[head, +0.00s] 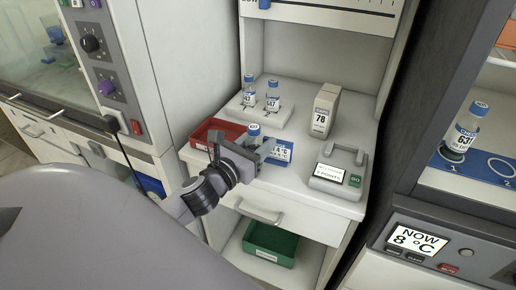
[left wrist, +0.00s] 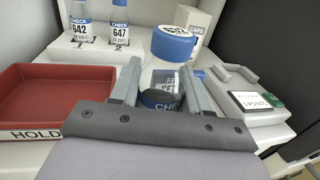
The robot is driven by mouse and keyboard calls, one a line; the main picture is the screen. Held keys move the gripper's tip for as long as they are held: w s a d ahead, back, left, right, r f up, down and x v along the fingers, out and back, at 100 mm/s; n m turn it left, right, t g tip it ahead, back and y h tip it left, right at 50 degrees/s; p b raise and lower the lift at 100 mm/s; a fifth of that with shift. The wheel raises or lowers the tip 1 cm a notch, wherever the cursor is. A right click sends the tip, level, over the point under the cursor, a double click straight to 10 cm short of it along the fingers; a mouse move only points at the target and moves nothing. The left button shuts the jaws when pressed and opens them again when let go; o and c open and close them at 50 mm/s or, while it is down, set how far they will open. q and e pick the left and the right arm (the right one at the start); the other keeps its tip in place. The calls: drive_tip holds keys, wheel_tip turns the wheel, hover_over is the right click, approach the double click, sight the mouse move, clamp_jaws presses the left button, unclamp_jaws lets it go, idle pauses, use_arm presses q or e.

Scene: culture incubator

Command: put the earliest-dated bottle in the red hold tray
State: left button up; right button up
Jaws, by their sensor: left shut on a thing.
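My left gripper (head: 240,160) is shut on a clear bottle with a blue cap (head: 253,131), over the front left of the white bench. In the left wrist view this bottle (left wrist: 172,45) stands between the fingers (left wrist: 155,92), its label partly hidden and its date unreadable. Bottle 642 (left wrist: 81,25) and bottle 647 (left wrist: 120,30) stand upright in a white two-place rack behind it; their small dates are hard to read. The red hold tray (left wrist: 48,72) lies left of the gripper and looks empty. It also shows in the head view (head: 202,137). My right gripper is not seen.
A CAPS box (head: 322,112) and a grey device with a screen (head: 338,172) stand right of the gripper. Bottle 631 (head: 463,130) stands in the right-hand cabinet. A green bin (head: 270,245) sits below.

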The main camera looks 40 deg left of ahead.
use_arm(q)
drive_tip(key=shift+f, duration=0.45)
drive_tip(key=shift+f, duration=0.1)
drive_tip(key=o, duration=1.1)
drive_tip(key=shift+c, duration=0.2)
